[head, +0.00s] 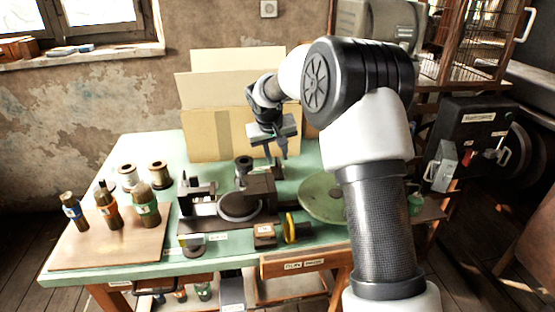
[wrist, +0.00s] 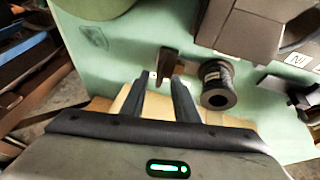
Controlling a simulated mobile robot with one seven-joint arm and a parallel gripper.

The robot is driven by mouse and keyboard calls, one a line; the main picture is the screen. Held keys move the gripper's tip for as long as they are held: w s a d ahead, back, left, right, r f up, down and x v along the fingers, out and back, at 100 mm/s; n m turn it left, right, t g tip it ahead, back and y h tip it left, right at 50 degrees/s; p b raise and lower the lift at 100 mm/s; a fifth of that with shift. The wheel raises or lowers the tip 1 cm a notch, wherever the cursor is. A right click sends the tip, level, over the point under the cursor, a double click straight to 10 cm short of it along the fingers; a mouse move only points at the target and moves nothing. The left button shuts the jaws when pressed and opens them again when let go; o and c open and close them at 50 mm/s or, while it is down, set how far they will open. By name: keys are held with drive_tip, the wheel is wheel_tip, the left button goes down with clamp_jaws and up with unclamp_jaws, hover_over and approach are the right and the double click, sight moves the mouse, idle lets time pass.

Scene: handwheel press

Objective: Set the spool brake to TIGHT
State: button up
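My gripper (head: 279,152) hangs over the back of the green table, behind the dark press. In the wrist view its two fingers (wrist: 160,80) are apart with nothing between them. A thin brown upright piece (wrist: 168,62), possibly the brake lever, stands just beyond the fingertips and appears clear of them. Beside it on the right is a black spool-like cylinder (wrist: 217,84) with a hollow end. No TIGHT label is readable, so I cannot tell the brake's setting. In the head view the gripper and the press hide most of this spot.
Cardboard (head: 207,137) stands behind. Bottles stand on a wooden board (head: 90,250) at left, with thread spools (head: 158,174) behind them.

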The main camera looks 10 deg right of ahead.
drive_tip(key=shift+w+d+f, duration=0.15)
drive_tip(key=shift+w+f, duration=0.15)
drive_tip(key=shift+f, duration=0.35)
clamp_jaws()
drive_tip(key=shift+a, duration=2.5)
unclamp_jaws()
drive_tip(key=shift+a, duration=0.1)
